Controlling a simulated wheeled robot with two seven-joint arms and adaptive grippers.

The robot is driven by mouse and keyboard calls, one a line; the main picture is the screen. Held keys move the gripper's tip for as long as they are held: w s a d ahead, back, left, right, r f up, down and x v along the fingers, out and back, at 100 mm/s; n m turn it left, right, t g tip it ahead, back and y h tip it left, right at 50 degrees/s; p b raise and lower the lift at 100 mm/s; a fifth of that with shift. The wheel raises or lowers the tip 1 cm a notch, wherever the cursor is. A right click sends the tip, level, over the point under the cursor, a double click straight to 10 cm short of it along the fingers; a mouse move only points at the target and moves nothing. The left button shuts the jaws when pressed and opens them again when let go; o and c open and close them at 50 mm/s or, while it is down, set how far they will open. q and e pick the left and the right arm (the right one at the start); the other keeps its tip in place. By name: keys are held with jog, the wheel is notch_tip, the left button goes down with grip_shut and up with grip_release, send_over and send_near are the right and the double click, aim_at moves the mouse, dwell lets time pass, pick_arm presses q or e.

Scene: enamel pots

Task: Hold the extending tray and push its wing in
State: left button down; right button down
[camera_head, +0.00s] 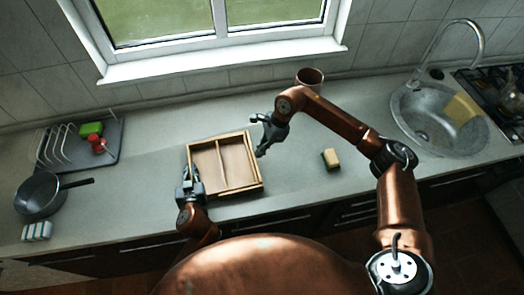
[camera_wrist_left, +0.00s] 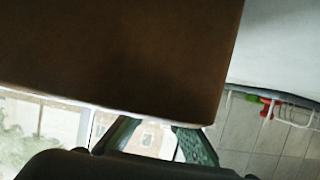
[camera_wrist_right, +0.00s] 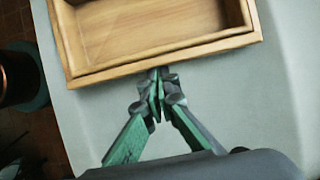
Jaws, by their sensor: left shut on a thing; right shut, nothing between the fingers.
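The wooden extending tray (camera_head: 236,191) lies on the counter, with a thin divider across its inside. My left gripper (camera_head: 188,183) is shut on the tray's left wall near its front corner. In the left wrist view a dark brown face of the tray (camera_wrist_left: 120,55) fills the upper part and hides the fingertips. My right gripper (camera_head: 262,152) is shut and empty beside the tray's right side. In the right wrist view its closed fingers (camera_wrist_right: 156,82) are at the outer wall of the wing (camera_wrist_right: 165,62); I cannot tell whether they touch.
A dish rack (camera_head: 65,145), a dark pan (camera_head: 40,193) and a striped block (camera_head: 37,231) are at the left. The sink (camera_head: 425,130) is far right. Counter between rack and tray is clear.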

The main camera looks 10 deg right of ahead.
pick_arm(q)
jog(key=shift+d, duration=0.25)
pick_arm(e)
jog(key=shift+d, duration=0.3)
jog(key=d, duration=0.3)
jog(key=shift+w+d, duration=0.1)
jog(key=shift+d, duration=0.1)
pick_arm(q)
jog(key=shift+a, duration=0.15)
pick_arm(e)
jog(key=v, duration=1)
pick_arm(q)
jog(key=c, duration=2)
grip_release()
